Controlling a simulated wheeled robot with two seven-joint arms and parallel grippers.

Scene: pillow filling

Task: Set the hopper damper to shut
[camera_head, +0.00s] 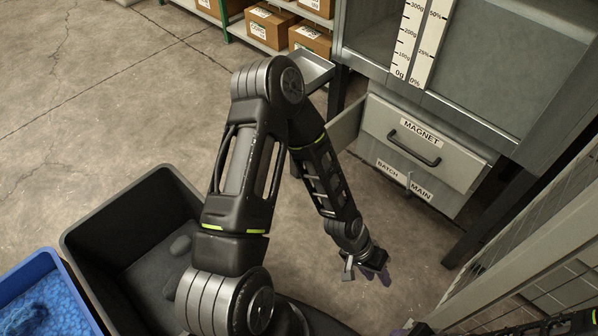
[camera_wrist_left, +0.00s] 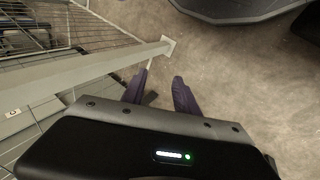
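The hopper (camera_head: 510,60) is the grey cabinet at the top right, with a white scale strip (camera_head: 417,38) on its front. Below it is a drawer front labelled MAGNET (camera_head: 425,155) with a dark handle. No part marked as a damper shows. My left gripper (camera_head: 380,274) hangs low over the floor, below and left of the drawer unit, touching nothing. In the left wrist view its two purple fingers (camera_wrist_left: 160,80) stand apart with nothing between them. My right gripper is not clearly visible.
A black bin (camera_head: 100,222) holding dark lumps and a blue bin (camera_head: 38,266) with blue filling stand at the lower left. A mesh fence with a grey post (camera_head: 530,262) bounds the right. Shelves of cardboard boxes (camera_head: 268,25) stand behind. The floor at left is clear.

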